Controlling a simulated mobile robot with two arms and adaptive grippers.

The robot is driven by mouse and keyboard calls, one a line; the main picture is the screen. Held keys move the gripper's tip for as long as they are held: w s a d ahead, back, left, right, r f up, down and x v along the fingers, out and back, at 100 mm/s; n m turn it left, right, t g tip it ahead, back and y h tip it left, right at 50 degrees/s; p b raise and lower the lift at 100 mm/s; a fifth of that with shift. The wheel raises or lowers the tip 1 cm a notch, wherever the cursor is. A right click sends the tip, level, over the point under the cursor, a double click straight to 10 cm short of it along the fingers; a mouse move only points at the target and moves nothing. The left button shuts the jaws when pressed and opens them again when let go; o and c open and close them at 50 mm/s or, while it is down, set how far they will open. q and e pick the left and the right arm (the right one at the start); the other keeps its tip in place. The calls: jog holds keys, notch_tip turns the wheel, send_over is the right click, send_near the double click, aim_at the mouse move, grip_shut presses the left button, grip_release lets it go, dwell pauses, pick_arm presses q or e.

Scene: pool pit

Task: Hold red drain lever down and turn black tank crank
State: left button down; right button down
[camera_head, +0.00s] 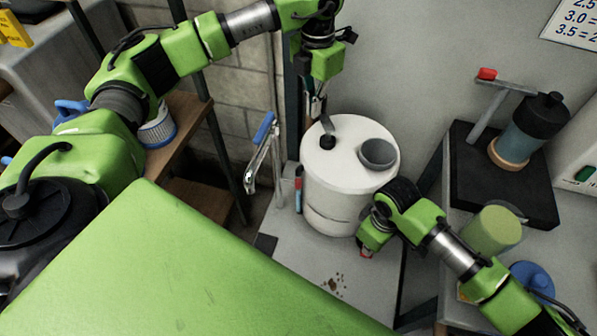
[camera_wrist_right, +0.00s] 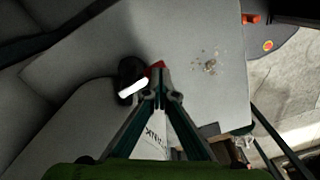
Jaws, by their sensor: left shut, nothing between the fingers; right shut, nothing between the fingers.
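The white tank (camera_head: 345,190) stands on a light grey surface in the middle of the head view. On its lid are the black crank (camera_head: 327,141) and a grey round port (camera_head: 378,152). My left gripper (camera_head: 316,108) is shut and empty, pointing down just above the crank's end; contact cannot be told. My right gripper (camera_head: 365,254) is shut and empty low at the tank's front right. A small red piece, apparently the drain lever (camera_wrist_right: 157,67), shows at its fingertips (camera_wrist_right: 164,97) in the right wrist view, beside a black part. Whether they press it cannot be told.
A blue-handled metal tool (camera_head: 262,145) stands left of the tank by the wall. To the right, a black stand (camera_head: 530,205) bears a dark-topped jar (camera_head: 535,125) and a red-ended grey handle (camera_head: 487,74). Brown specks (camera_head: 334,286) lie on the clear surface in front.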

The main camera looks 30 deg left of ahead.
pick_arm(q)
notch_tip(320, 180, up, 8)
dwell(0.9)
pick_arm(e)
jog(key=shift+r, duration=3.5)
pick_arm(q)
jog(key=shift+f, duration=0.1)
